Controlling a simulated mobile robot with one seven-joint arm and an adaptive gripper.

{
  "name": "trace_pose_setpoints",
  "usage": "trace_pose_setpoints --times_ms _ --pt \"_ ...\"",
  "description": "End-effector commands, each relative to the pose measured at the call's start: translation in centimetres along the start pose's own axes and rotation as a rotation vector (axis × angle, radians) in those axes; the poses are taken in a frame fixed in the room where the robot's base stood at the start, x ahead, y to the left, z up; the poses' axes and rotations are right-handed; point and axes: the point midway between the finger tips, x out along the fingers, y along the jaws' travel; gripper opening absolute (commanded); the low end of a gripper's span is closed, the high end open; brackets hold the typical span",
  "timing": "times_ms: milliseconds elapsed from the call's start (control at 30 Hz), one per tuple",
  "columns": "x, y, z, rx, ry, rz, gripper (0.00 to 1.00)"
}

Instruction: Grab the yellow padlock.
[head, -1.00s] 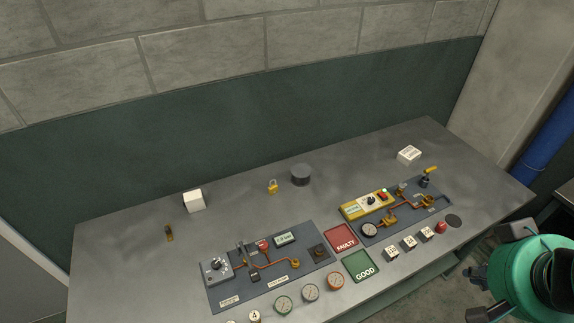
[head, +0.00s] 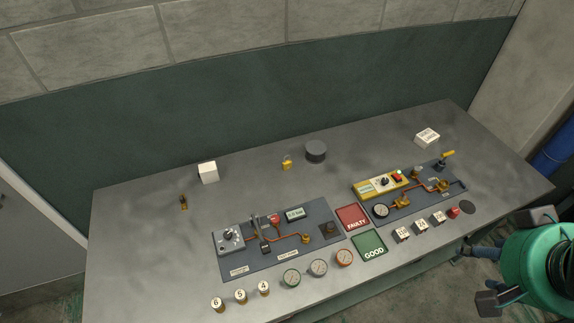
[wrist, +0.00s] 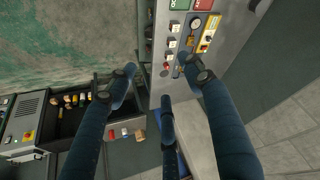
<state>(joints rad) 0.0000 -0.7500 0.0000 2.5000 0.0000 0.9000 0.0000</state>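The yellow padlock (head: 286,164) is small and stands on the grey table (head: 130,225), left of a dark grey round cylinder (head: 316,151). I cannot make it out in the wrist view. My gripper (wrist: 158,75) shows in the wrist view with its blue fingers spread wide and nothing between them. It is off the table's right end, well away from the padlock. In the head view, my green arm part is at the lower right edge.
Two panels with pipes (head: 262,258) (head: 440,205) lie on the table, with red (head: 353,217) and green (head: 369,244) trays between them. Gauges and numbered cylinders (head: 241,296) line the front. White boxes (head: 208,172) (head: 427,138) stand behind. The table around the padlock is clear.

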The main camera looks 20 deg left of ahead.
Motion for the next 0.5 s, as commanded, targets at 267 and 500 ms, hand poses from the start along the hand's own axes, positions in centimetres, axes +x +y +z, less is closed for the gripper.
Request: trace_pose_setpoints --times_ms 267,500 --pt "0.0 0.0 -0.1 -0.001 0.0 -0.001 0.53" --pt "0.5 -0.8 -1.6 -0.029 -0.007 -0.016 0.53"
